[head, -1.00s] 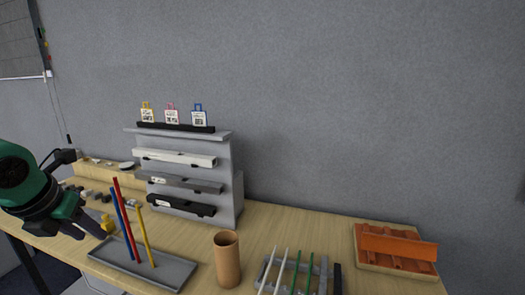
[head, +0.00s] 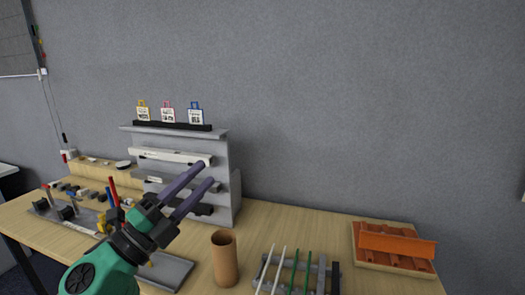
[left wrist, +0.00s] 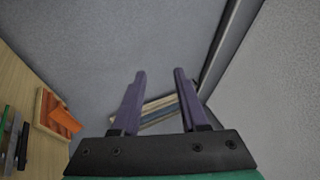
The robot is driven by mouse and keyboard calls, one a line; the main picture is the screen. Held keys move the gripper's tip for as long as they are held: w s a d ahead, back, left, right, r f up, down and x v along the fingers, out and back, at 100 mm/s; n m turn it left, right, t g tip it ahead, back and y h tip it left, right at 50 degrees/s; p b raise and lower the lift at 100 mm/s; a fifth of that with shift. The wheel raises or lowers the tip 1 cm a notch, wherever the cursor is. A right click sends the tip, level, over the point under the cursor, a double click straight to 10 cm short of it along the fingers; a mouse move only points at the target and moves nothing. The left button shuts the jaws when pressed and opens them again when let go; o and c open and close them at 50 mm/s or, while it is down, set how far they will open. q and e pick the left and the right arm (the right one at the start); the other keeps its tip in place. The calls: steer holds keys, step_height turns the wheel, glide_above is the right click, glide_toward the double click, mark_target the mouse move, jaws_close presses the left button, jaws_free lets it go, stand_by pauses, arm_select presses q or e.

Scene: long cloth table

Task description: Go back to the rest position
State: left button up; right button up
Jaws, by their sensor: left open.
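My left gripper (head: 205,174) is green and black with two long purple-grey fingers. In the head view it is raised in front of the grey stepped rack (head: 236,165), with its fingers pointing up and to the right. The fingers are apart with nothing between them, and they also show open in the left wrist view (left wrist: 160,75). My right gripper is in neither view.
A brown cup (head: 225,260) stands right of my left arm. Green and white sticks lie on a rack (head: 292,270) at the front. An orange tiled block (head: 395,245) is at the right. Small parts (head: 68,205) lie at the left.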

arm_select(q)
steer(key=w+a+f+n+t+y, duration=0.2)
steer(key=w+a+f+n+y, duration=0.1)
steer(key=a+f+n+y, duration=1)
steer(key=s+a+f+n+g+y, duration=0.1)
steer(key=s+f+n+g+y, duration=0.1)
steer(key=f+n+g, duration=0.3)
steer(key=s+a+f+n+g+y, duration=0.1)
steer(key=s+f+n+y, duration=0.1)
steer(key=f+n, duration=0.35)
steer(key=s+d+f+g+h, duration=0.35)
steer(key=s+f+g, duration=0.65)
steer(key=s+f, duration=0.85)
steer(key=s+f+g, duration=0.2)
steer(key=s+f, duration=0.1)
steer(key=f, duration=2.2)
steer(key=s+a+f, duration=0.2)
steer(key=s+f, duration=1)
steer(key=s, duration=0.3)
steer(key=shift+s+a+g+y, duration=0.25)
steer(key=shift+g+y, duration=0.15)
steer(key=shift+y, duration=0.05)
